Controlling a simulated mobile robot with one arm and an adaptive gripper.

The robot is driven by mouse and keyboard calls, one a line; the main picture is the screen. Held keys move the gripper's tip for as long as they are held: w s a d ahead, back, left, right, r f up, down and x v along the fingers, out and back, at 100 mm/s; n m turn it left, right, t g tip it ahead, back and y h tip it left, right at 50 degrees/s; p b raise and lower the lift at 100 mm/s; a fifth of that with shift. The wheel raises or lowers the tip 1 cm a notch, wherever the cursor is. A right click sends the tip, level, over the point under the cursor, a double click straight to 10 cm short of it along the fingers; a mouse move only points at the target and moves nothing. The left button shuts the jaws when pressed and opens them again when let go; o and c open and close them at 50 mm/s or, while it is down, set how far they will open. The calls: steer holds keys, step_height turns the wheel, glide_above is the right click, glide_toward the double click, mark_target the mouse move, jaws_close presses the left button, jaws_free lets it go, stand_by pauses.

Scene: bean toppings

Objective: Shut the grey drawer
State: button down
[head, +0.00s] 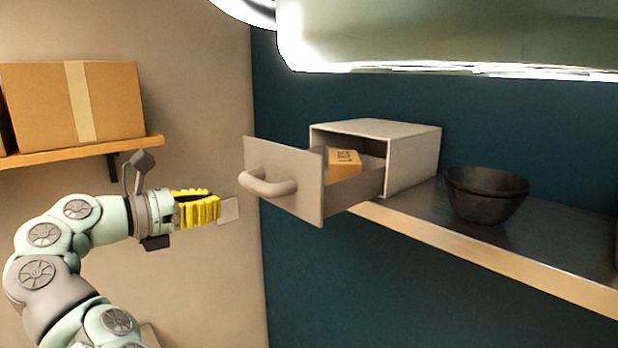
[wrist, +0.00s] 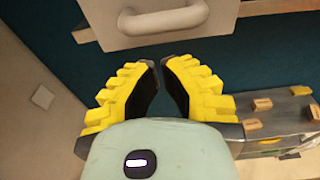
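The grey drawer (head: 285,206) is pulled well out of its grey cabinet (head: 413,158), which sits on the shelf. The drawer has a rounded handle (head: 267,184) on its front. A small orange-brown box (head: 344,163) lies inside the drawer. My gripper (head: 214,208) has yellow fingers and is to the left of the drawer front, apart from the handle. In the wrist view the two fingertips (wrist: 165,64) are close together with a narrow gap and nothing between them. The drawer's handle (wrist: 165,18) shows just beyond them.
Dark bowls (head: 486,193) stand on the shelf (head: 470,245) right of the cabinet. A cardboard box (head: 75,103) sits on a wooden wall shelf (head: 75,151) at the left. A large pale-green rounded shape fills the top right. The space between my gripper and the drawer front looks clear.

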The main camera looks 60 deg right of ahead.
steer(key=p+x, duration=0.2)
steer(key=x, duration=0.1)
steer(key=r+p+x, duration=0.1)
steer(key=p+x, duration=0.1)
steer(key=shift+s+d, duration=0.15)
steer(key=shift+d, duration=0.25)
stand_by(0.4)
